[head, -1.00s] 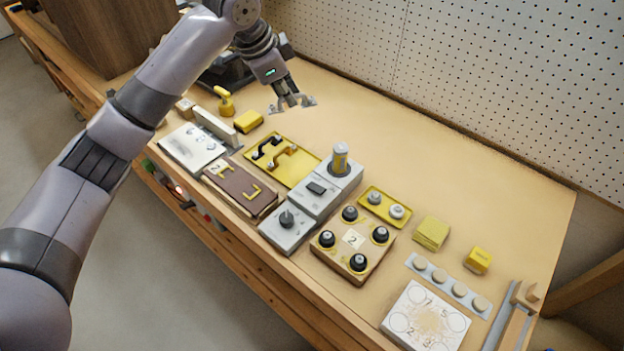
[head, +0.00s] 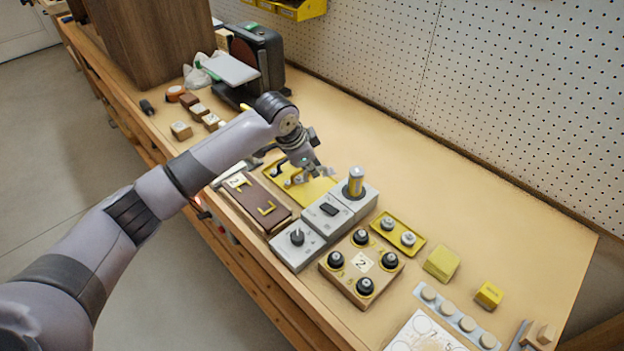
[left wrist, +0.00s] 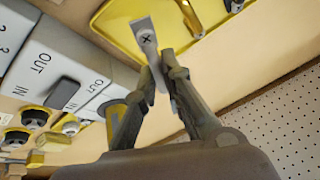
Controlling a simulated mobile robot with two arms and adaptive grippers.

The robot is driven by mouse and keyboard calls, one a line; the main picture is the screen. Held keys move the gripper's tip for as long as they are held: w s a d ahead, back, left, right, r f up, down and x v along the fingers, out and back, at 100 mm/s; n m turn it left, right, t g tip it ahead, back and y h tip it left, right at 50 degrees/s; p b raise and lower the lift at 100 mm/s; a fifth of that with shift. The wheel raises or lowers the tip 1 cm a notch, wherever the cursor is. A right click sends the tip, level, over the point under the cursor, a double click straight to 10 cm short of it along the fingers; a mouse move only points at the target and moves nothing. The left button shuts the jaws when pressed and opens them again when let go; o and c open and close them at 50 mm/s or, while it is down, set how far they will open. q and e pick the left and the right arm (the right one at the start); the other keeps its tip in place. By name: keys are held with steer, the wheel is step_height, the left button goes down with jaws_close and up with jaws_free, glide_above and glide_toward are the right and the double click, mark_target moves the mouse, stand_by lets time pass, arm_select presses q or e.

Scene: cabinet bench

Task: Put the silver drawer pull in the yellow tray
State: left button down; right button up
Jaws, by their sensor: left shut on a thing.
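The yellow tray (head: 316,190) lies on the bench behind the brown panel and also fills the top of the left wrist view (left wrist: 122,22). My left gripper (head: 311,173) is over the tray. In the left wrist view my left gripper (left wrist: 160,64) is shut on a silver bar with a screw in its end, the silver drawer pull (left wrist: 146,38). Its visible end overlaps the tray in that view; whether it touches the tray I cannot tell. A brass pull (left wrist: 190,18) lies in the tray beside it. My right gripper is not in view.
The brown panel (head: 262,205) is in front. A block with black knobs (head: 362,263) and a small yellow tray of knobs (head: 398,233) are further right. The bench towards the pegboard is clear.

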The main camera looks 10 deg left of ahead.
arm_select(q)
steer(key=shift+f, duration=2.35)
steer(key=shift+f, duration=0.1)
steer(key=c, duration=1.7)
jaws_free()
steer(key=shift+s+a+r, duration=0.1)
steer(key=shift+r, duration=0.3)
steer(key=v, duration=1.1)
steer(key=shift+r, duration=0.15)
steer(key=shift+s, duration=0.1)
steer(key=shift+s+a, duration=0.1)
